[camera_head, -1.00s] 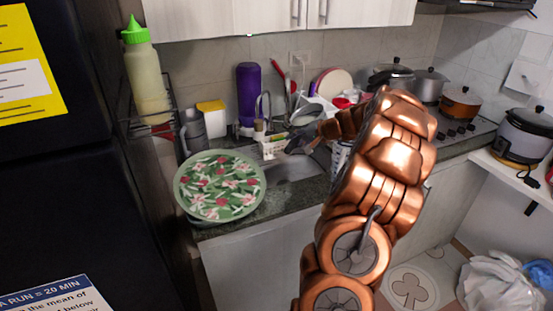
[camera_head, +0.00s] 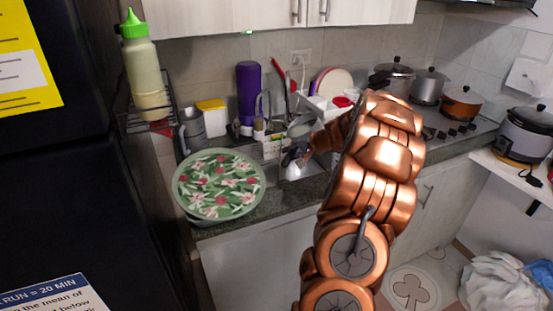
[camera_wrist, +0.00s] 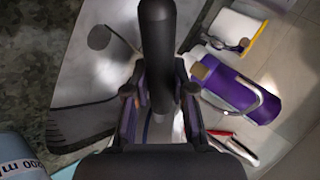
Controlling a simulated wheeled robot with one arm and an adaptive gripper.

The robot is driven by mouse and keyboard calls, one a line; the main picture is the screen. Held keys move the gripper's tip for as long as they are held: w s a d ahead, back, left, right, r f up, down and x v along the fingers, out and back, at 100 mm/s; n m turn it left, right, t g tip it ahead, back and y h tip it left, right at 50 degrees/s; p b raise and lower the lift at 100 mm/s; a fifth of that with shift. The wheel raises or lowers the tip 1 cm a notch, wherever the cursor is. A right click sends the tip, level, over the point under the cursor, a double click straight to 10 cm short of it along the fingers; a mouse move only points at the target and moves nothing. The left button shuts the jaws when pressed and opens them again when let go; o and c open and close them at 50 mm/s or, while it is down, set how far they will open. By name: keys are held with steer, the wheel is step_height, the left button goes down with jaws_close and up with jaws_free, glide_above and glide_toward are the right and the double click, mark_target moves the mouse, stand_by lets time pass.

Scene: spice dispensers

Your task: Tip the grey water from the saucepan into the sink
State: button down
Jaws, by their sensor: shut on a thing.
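My gripper (camera_head: 296,152) is over the sink area in the head view. In the wrist view my gripper (camera_wrist: 158,105) is shut on a thick dark handle (camera_wrist: 157,40), which I take to be the saucepan's. The pan's body is not clear in either view, so its tilt and any grey water cannot be told. The sink (camera_wrist: 115,60), grey metal with a round dark drain, lies below and left of the handle in the wrist view. In the head view, my arm hides much of the sink; a bright patch shows just below the gripper.
A purple bottle (camera_head: 248,92) stands behind the sink, also in the wrist view (camera_wrist: 240,95). A green floral plate (camera_head: 219,184) sits on the counter's left. A grey jug (camera_head: 192,132) and a dish rack (camera_head: 273,148) are close by. Several pots stand on the stove at right.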

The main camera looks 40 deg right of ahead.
steer(key=shift+w+a+f+b, duration=0.1)
steer(key=shift+a+f+b, duration=0.1)
steer(key=shift+f, duration=0.4)
steer(key=shift+w+a+f+b, duration=0.1)
steer(key=shift+f+b, duration=0.1)
steer(key=shift+f, duration=0.35)
steer(key=shift+w+a+f+n+g+h+p, duration=0.1)
steer(key=shift+f+n+g+h+p, duration=0.3)
steer(key=shift+f+g+h+p, duration=0.25)
steer(key=shift+r+n+g+h+p, duration=0.1)
steer(key=shift+n+g+h+p, duration=0.6)
steer(key=shift+g+h+p, duration=1.75)
stand_by(1.8)
